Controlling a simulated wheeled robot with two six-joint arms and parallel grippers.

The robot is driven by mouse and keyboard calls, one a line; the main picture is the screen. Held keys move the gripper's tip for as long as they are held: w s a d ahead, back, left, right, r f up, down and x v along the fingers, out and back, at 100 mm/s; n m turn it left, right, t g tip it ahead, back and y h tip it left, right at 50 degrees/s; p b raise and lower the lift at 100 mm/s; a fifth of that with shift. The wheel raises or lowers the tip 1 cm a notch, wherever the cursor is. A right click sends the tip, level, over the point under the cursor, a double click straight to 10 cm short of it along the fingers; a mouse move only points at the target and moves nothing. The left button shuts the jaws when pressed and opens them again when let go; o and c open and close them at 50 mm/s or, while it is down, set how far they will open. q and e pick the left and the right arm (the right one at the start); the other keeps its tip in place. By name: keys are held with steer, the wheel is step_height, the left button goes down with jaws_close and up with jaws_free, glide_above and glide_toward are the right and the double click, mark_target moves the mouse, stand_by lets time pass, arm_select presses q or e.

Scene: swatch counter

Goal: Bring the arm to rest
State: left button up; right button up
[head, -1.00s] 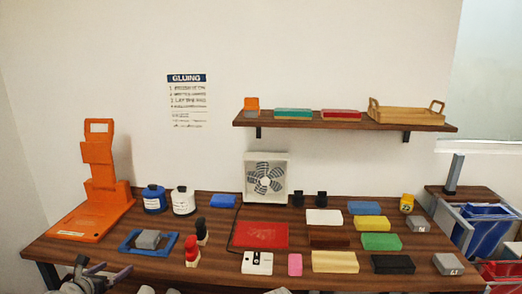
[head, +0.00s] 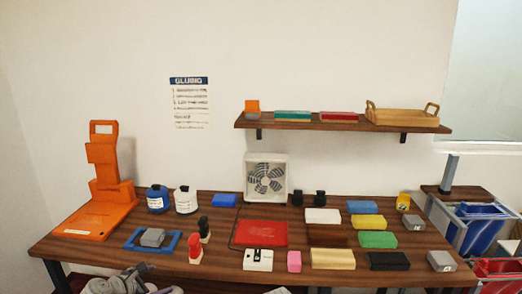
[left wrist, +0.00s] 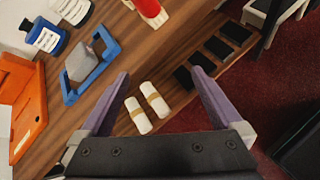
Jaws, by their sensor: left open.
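My left gripper (head: 138,276) is at the bottom edge of the head view, in front of the wooden counter (head: 215,269). Most of its arm is cut off below. In the left wrist view its two purple fingers (left wrist: 160,73) are spread wide, with nothing held between them. Two white rolls with tan bands (left wrist: 138,116) show between and beyond the fingers, near the counter's front edge. I cannot tell their exact distance from the fingers. My right gripper is not seen in either view.
A blue frame with a grey block (head: 152,238) and red and black stamps (head: 195,249) stand at the counter's left front. An orange stand (head: 104,185) rises behind. Colored blocks fill the right side, with a red tray (head: 260,233) in the middle. Red floor (left wrist: 245,108) lies beyond the edge.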

arm_select(q)
steer(key=s+d+f+m+g+p, duration=0.15)
steer(key=s+d+m+g, duration=0.25)
steer(key=d+m, duration=0.5)
steer(key=s+d+f+m+g+p, duration=0.1)
steer(key=s+d+m+g+p, duration=0.2)
steer(key=d+m, duration=0.55)
steer(key=s+d+m+g+y+p, duration=0.2)
steer(key=s+d+m+y, duration=0.3)
steer(key=s+d+m, duration=0.3)
steer(key=shift+s+r+m+g, duration=0.4)
steer(key=shift+s+m+g, duration=0.8)
steer(key=shift+m, duration=1.15)
steer(key=shift+s+t, duration=0.25)
steer(key=shift+t, duration=0.05)
